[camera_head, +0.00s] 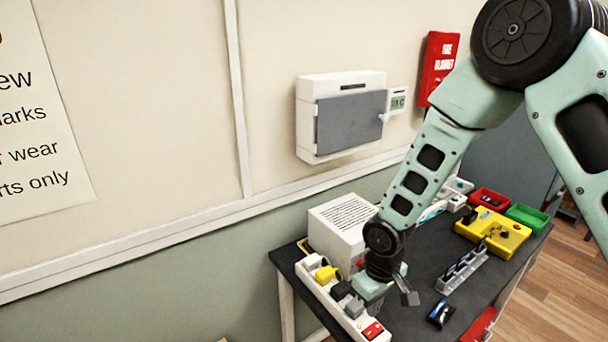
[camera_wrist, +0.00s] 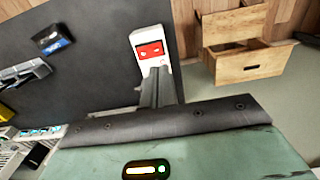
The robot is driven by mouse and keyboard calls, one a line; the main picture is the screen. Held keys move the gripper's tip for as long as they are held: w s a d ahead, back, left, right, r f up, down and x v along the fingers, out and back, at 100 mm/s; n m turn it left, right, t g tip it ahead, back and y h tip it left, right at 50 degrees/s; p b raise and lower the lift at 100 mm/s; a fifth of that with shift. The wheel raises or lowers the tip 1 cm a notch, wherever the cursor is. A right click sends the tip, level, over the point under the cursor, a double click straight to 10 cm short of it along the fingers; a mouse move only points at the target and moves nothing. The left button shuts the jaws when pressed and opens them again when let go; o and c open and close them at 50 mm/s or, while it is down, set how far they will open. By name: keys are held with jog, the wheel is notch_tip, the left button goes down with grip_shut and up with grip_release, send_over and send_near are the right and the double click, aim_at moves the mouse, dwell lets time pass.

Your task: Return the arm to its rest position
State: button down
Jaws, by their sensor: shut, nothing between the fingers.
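My green arm reaches down from the upper right of the head view to the dark table (camera_head: 430,285). My gripper (camera_head: 409,297) is low over the near part of the table, beside the white power strip (camera_head: 344,311). In the wrist view the fingers of my gripper (camera_wrist: 156,86) are together and hold nothing. They point at the end of the power strip with the red switch (camera_wrist: 150,50). I cannot tell whether they touch it. My wrist hides part of the table and strip in the head view.
A white vented box (camera_head: 338,226) stands behind the strip, which carries plugs. A slotted rack (camera_head: 462,270), a small dark-blue item (camera_head: 441,314), a yellow device (camera_head: 492,233), a red tray (camera_head: 490,201) and a green tray (camera_head: 527,217) are to the right. A grey-doored box (camera_head: 350,121) hangs above.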

jog(key=s+a+r+n+b, duration=0.1)
jog(key=s+a+r, duration=0.1)
jog(key=s+r, duration=0.7)
jog(key=s+a+r+b, duration=0.1)
jog(key=s+a+r, duration=0.1)
jog(key=s+r, duration=0.6)
jog(key=s, duration=0.4)
jog(key=shift+s+a+r+n+y+b, duration=0.2)
jog(key=shift+s+r+n+y+b, duration=0.1)
jog(key=shift+s+r+n+b, duration=0.1)
jog(key=shift+d, duration=0.1)
